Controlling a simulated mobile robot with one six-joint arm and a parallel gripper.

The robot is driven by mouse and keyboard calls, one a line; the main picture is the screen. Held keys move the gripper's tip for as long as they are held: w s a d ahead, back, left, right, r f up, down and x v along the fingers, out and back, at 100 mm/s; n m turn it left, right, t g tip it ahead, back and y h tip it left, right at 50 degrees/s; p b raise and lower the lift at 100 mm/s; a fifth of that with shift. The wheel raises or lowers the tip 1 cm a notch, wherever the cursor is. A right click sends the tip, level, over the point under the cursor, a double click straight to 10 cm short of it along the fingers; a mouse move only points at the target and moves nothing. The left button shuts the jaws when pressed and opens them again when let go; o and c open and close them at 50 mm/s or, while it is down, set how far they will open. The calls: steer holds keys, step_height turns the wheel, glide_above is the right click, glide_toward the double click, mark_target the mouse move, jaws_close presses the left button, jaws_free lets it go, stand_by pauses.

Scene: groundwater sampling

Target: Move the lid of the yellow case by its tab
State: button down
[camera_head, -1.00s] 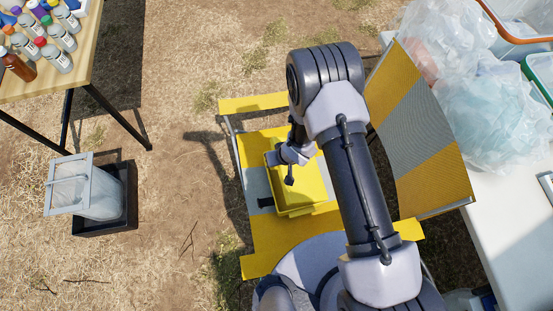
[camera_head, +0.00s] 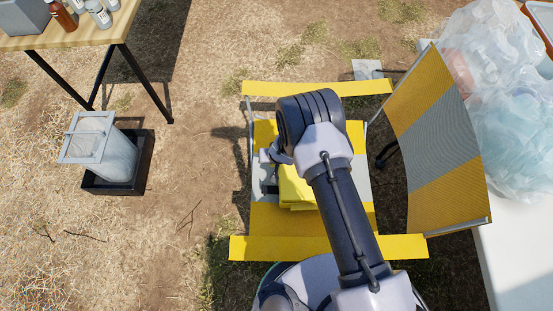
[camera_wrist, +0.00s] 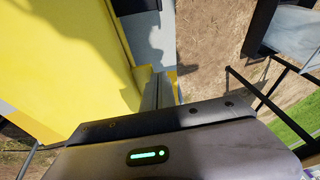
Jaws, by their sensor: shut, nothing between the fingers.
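The yellow case (camera_head: 297,190) rests on the seat of a yellow and grey striped folding chair (camera_head: 285,221). My arm covers much of its top and right side, so I cannot tell how its lid stands or pick out the tab. In the wrist view a large smooth yellow face of the case (camera_wrist: 55,60) fills the left. My gripper's fingers (camera_wrist: 160,88) are shut and empty, beside the case's edge; whether they touch it is unclear. In the head view the fingers are mostly hidden by my wrist at the case's left side.
The chair's striped backrest (camera_head: 436,140) rises at the right, near my arm. Beyond it is a white table (camera_head: 520,260) with clear plastic bags (camera_head: 500,100). A wooden table (camera_head: 75,38) with bottles and a black bin (camera_head: 140,172) stand left. Bare ground lies between.

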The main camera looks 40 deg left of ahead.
steer(key=shift+s+a+f+b, duration=0.15)
steer(key=shift+f+b, duration=0.2)
steer(key=shift+f, duration=0.25)
steer(key=shift+s+a+f+b, duration=0.1)
steer(key=shift+f+b, duration=0.25)
steer(key=shift+f, duration=0.25)
steer(key=shift+d, duration=0.1)
